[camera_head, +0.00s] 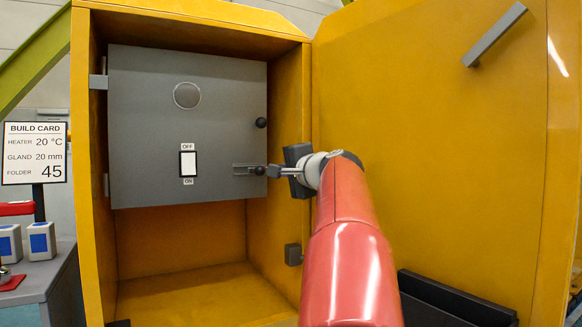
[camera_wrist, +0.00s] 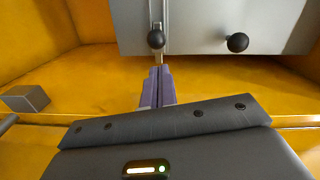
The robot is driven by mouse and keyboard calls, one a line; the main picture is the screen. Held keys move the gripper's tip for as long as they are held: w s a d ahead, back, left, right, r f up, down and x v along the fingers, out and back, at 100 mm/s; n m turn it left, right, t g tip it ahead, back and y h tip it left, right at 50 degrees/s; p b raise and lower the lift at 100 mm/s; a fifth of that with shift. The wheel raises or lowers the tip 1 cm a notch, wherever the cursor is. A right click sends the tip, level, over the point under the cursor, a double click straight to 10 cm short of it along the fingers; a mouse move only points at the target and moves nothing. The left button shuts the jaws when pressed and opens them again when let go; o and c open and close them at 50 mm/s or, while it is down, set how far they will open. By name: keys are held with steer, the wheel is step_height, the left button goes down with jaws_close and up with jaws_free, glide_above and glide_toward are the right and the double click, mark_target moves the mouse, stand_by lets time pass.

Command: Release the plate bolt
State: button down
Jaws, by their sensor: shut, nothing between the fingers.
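A grey plate (camera_head: 140,120) hangs in the upper part of the yellow cabinet. At its lower right edge is a bolt (camera_head: 250,169) with a dark round knob; the knob also shows in the wrist view (camera_wrist: 156,39). My gripper (camera_head: 272,171) is shut, with its fingertips at or just beside the bolt knob. In the wrist view the purple-grey fingers (camera_wrist: 160,70) lie together, their tips just below the knob. I cannot tell whether they touch it. A second dark knob (camera_head: 261,122) sits higher on the plate's right edge and also shows in the wrist view (camera_wrist: 237,42).
The plate carries a white switch (camera_head: 188,163) marked OFF and ON and a round disc (camera_head: 187,95). The yellow cabinet door (camera_head: 430,140) stands open at the right. A small grey block (camera_head: 293,254) is on the cabinet's right side. The space below the plate is empty.

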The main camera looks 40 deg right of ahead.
mark_target(252, 170)
steer(key=x, duration=0.3)
steer(key=shift+w+p, duration=0.35)
steer(key=shift+w, duration=0.05)
steer(key=shift+w+a+b, duration=0.15)
steer(key=shift+w+a, duration=0.05)
steer(key=shift+a, duration=0.8)
steer(key=shift+w+a+b, duration=0.15)
steer(key=shift+w+a, duration=0.1)
steer(key=shift+a, duration=0.75)
